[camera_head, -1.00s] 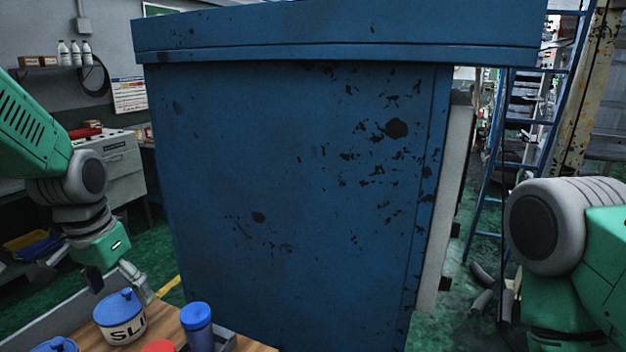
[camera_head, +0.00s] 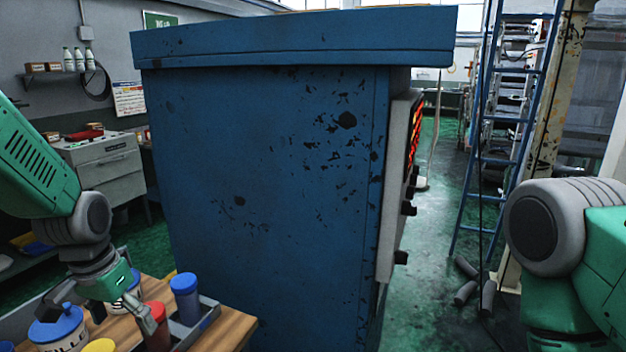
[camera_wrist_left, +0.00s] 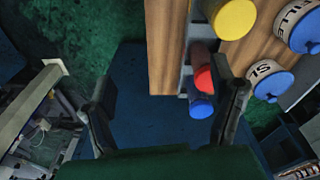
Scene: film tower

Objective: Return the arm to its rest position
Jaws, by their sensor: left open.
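My left arm comes in from the left in the head view. Its gripper (camera_head: 103,310) is open over the wooden tabletop (camera_head: 228,326), among the jars. The wrist view shows the two dark fingers spread wide, with nothing held in the gap (camera_wrist_left: 166,112). A red-lidded jar (camera_head: 154,332) stands close beside the right finger; I cannot tell whether they touch. In the wrist view the red lid (camera_wrist_left: 203,79) and a blue lid (camera_wrist_left: 201,107) lie near that finger. My right arm shows at the right edge, but its gripper is out of frame.
A white jar with a blue lid (camera_head: 58,328) stands at front left. A blue-lidded container (camera_head: 185,299) stands in a grey tray (camera_head: 209,311). A yellow lid (camera_head: 98,346) is at the bottom edge. A large blue cabinet (camera_head: 265,190) fills the middle.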

